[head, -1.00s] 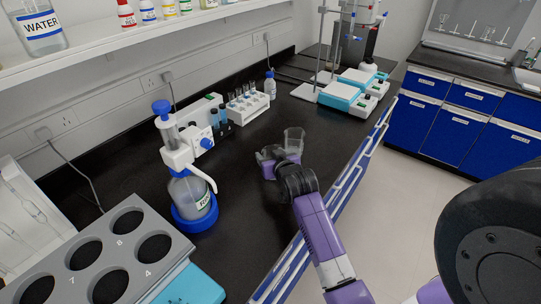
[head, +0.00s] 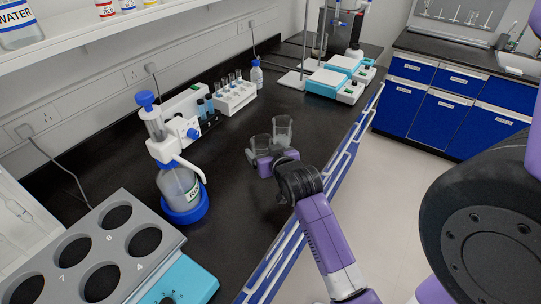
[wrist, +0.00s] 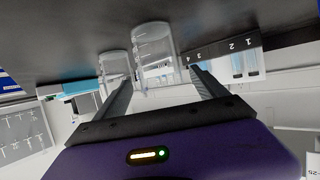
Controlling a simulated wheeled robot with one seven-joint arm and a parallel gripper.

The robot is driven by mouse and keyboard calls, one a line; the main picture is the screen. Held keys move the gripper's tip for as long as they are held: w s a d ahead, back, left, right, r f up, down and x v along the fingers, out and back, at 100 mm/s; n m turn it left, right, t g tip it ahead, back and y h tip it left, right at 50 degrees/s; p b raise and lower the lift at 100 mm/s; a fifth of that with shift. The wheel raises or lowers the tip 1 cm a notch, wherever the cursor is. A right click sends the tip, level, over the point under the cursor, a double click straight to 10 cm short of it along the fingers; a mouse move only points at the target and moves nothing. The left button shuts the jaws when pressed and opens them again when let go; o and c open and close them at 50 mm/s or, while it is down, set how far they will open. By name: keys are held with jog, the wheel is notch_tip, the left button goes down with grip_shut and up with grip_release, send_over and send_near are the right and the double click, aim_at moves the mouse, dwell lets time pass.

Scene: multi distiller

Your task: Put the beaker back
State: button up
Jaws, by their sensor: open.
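Two clear glass beakers stand on the black bench. The nearer beaker (head: 258,148) is at the far end of my gripper (head: 271,160); the other beaker (head: 283,127) stands just beyond, to the right. In the wrist view, which shows the scene tipped over, my gripper (wrist: 160,82) is open, fingers apart. The nearer beaker (wrist: 154,55) appears between the fingertips, its depth relative to them unclear. The other beaker (wrist: 114,66) appears by the left fingertip. I cannot tell whether the fingers touch either one.
A bottle with a blue-capped dispenser (head: 180,187) stands left of my gripper. A white tube rack (head: 235,97) and several stirrer plates (head: 328,83) are farther back. A grey block with round holes (head: 75,257) is front left. Bare bench lies right of the bottle.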

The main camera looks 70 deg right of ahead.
jog(key=v, duration=0.5)
jog(key=a+f+n, duration=0.1)
jog(key=a, duration=0.3)
jog(key=a+f+t+y, duration=0.1)
jog(key=a, duration=0.3)
jog(key=a+f+n+y, duration=0.1)
jog(key=a, duration=0.3)
jog(key=shift+f+n+t, duration=0.15)
jog(key=shift+n+t, duration=0.15)
jog(key=shift+t, duration=0.1)
jog(key=a, duration=0.2)
jog(key=s+a+n+t+y, duration=0.1)
jog(key=a, duration=0.2)
jog(key=s+a+n+y, duration=0.1)
jog(key=a, duration=0.2)
jog(key=shift+s+a+f+t, duration=0.2)
jog(key=shift+a+f+t, duration=0.05)
jog(key=shift+t, duration=0.15)
jog(key=s+a+r+n+t+y, duration=0.1)
jog(key=s+a+r+n+y, duration=0.1)
jog(key=s+a, duration=0.4)
jog(key=s+a+r+n+t+y, duration=0.1)
jog(key=s+a+r+n+y, duration=0.2)
jog(key=s+a, duration=0.3)
jog(key=a+r+y, duration=0.1)
jog(key=a, duration=0.1)
jog(key=shift+s+a, duration=0.35)
